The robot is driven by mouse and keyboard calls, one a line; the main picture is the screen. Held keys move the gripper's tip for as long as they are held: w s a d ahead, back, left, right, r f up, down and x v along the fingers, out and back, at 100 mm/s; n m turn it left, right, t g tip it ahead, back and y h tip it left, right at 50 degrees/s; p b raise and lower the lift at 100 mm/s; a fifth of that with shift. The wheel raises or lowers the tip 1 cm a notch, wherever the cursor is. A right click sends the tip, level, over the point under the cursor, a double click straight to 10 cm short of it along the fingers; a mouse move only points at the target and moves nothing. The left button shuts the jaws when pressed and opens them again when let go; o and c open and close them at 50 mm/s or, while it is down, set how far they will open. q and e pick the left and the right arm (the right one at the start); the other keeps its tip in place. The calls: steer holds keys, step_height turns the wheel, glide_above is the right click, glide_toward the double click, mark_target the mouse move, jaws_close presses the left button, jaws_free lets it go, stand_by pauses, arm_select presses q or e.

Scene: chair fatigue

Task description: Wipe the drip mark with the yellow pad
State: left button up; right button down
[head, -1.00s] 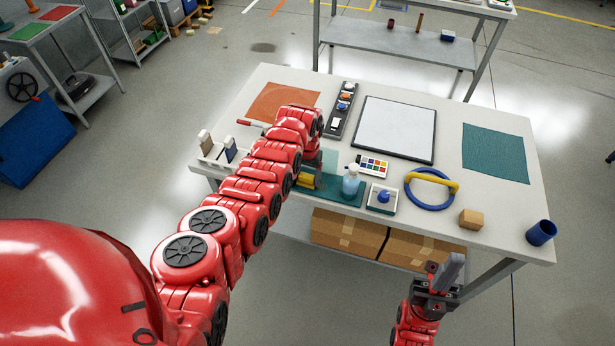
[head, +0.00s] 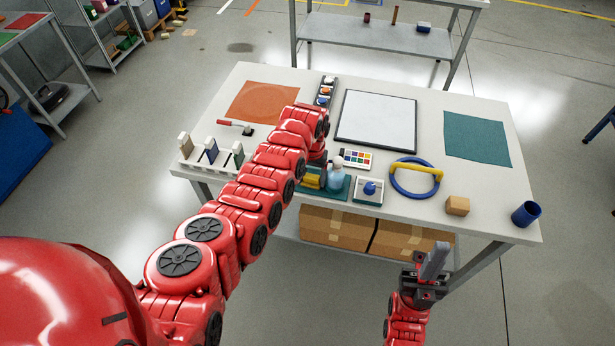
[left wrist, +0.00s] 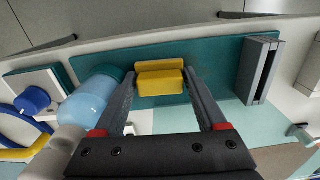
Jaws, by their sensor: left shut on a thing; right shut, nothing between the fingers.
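The yellow pad (head: 312,177) is at the front edge of the table, over a dark teal mat (head: 338,188). In the left wrist view the pad (left wrist: 160,82) sits between the two fingers of my left gripper (left wrist: 160,74), which is shut on it. The teal mat (left wrist: 215,55) lies behind it; I cannot tell whether the pad touches the mat. My left arm hides part of the table in the head view. I cannot make out a drip mark in either view. My right gripper (head: 435,258) is shut and empty, in front of the table.
A white rack (head: 205,163) and red-handled tool (head: 235,125) lie left.

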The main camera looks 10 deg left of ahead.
arm_select(q)
step_height(320, 180, up, 4)
steer(key=p, duration=0.2)
steer(key=shift+r+p, duration=0.2)
steer(key=shift+p, duration=0.2)
steer(key=shift+r, duration=0.8)
steer(key=shift+r+p, duration=0.5)
steer(key=shift+r, duration=1)
